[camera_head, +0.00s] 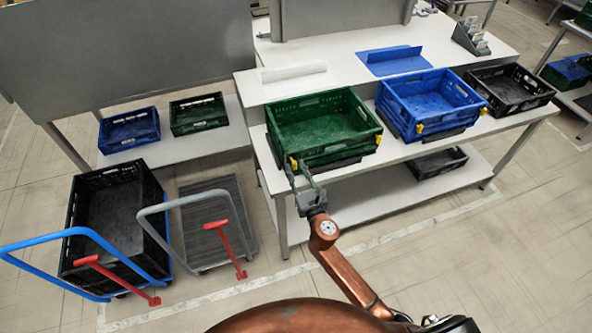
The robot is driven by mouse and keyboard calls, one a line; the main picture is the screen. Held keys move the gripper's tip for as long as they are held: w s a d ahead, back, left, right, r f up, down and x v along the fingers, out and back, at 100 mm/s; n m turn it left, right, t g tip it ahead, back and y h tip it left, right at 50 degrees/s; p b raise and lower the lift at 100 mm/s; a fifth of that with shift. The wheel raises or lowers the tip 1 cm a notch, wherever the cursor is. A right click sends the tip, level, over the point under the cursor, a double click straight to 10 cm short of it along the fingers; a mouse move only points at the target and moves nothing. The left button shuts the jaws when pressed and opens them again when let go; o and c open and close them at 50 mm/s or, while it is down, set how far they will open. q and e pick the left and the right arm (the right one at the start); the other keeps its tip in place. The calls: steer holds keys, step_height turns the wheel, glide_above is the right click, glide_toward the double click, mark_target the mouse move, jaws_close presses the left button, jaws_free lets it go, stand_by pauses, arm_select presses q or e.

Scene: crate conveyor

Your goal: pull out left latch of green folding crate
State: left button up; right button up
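The green folding crate (322,151) stands unfolded on the white workbench in the head view. A yellow latch, its left one (294,163), is at the near left corner. Another yellow latch (378,139) is at the near right corner. My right gripper (296,166) reaches up from below to the left latch. Its two fingers look spread, one to each side of the latch. I cannot tell whether they touch it. My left gripper is not in view.
A blue crate (394,119) with yellow latches stands close to the right of the green one, and a black crate (546,93) farther right. Carts with a blue handle (40,243) and a grey handle (150,211) stand at the left. The floor (450,255) at the right is clear.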

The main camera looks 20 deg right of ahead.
steer(key=s, duration=1.2)
steer(key=shift+d, duration=0.2)
steer(key=shift+f, duration=0.1)
stand_by(0.3)
steer(key=s+d+f+m+g, duration=0.3)
steer(key=s+d+f+m, duration=0.15)
steer(key=f, duration=0.95)
steer(key=s+d+f+m+g+h, duration=0.1)
steer(key=s+d+f+m+g, duration=0.4)
steer(key=f, duration=0.9)
steer(key=s+d+f+m+g, duration=0.1)
steer(key=s+f+m, duration=0.2)
steer(key=f+m, duration=0.75)
steer(key=s+d+f+m+g, duration=0.3)
steer(key=s+f+m+g, duration=0.15)
steer(key=s+f, duration=1.45)
steer(key=s+f+m+g, duration=0.2)
steer(key=s+m, duration=0.3)
steer(key=s, duration=0.6)
steer(key=s+f+m+g, duration=0.2)
steer(key=s+f+m, duration=0.3)
steer(key=s, duration=0.7)
